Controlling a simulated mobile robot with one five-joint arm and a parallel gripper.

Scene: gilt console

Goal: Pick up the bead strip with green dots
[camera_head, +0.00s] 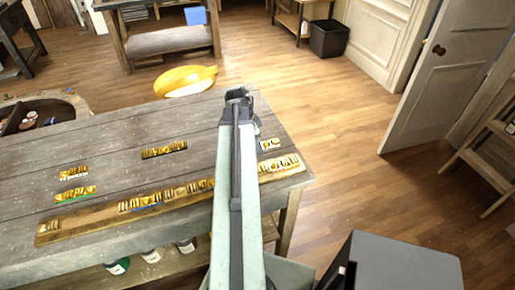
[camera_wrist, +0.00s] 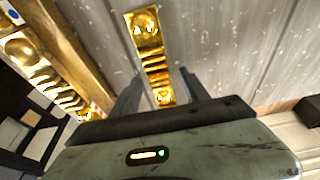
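A short gilt bead strip with green along its edge (camera_head: 75,193) lies on the left part of the grey plank table in the head view; separate dots are too small to make out. My gripper (camera_head: 239,94) is far to its right, raised at the end of the arm. In the wrist view my gripper (camera_wrist: 160,90) is open, its two dark fingers apart. A gilt strip (camera_wrist: 148,45) shows between and beyond them, with no green visible on it. I cannot tell whether the fingers are level with that strip; neither finger appears to touch it.
Other short gilt strips lie on the table (camera_head: 110,140): one with white (camera_head: 73,172), one dark (camera_head: 164,149), one blue-white (camera_head: 270,144). A long board (camera_head: 90,222) with gilt pieces runs along the front edge. A yellow round thing (camera_head: 185,80) is behind the table.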

